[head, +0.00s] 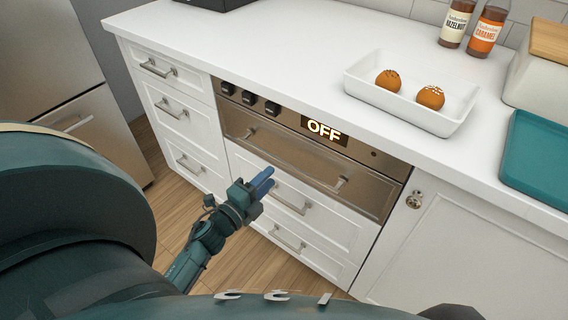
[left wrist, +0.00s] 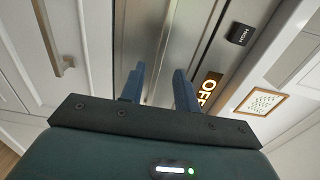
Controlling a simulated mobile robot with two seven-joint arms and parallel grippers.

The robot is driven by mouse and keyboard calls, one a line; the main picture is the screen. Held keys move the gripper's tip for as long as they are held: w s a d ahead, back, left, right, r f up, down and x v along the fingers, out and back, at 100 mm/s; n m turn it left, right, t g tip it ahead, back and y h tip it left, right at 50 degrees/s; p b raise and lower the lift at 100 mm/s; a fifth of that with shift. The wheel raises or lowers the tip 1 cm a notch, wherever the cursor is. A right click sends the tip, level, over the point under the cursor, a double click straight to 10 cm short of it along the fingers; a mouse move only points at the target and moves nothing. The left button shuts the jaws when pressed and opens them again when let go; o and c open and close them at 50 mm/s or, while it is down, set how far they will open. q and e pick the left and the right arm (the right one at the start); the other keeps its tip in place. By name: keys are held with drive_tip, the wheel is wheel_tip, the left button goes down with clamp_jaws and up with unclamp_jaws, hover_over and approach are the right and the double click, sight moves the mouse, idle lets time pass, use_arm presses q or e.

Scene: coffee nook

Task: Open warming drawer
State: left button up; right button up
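The warming drawer (head: 290,148) is a brushed-steel front set into the white cabinets below the counter. It looks closed, flush with its surround. A long bar handle (head: 342,184) runs across it, and a lit display (head: 323,130) reads OFF. My left gripper (head: 267,179) is in front of the drawer's lower part, with its blue fingers pointing toward the front. In the left wrist view the fingers (left wrist: 159,82) are apart with nothing seen between them but the steel front (left wrist: 185,25). I cannot tell whether they touch the handle. My right gripper is not in view.
White drawers with bar handles (head: 290,200) lie under and left of the steel front. Black knobs (head: 249,97) sit at its upper left. On the counter are a white tray (head: 440,122) with two buns, syrup bottles (head: 486,28) and a teal tray (head: 538,160).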

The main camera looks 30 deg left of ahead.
sight(284, 162)
use_arm(q)
drive_tip(key=w, duration=0.7)
drive_tip(key=shift+w+d, duration=0.3)
drive_tip(key=shift+d, duration=0.05)
drive_tip(key=shift+c, duration=0.3)
clamp_jaws()
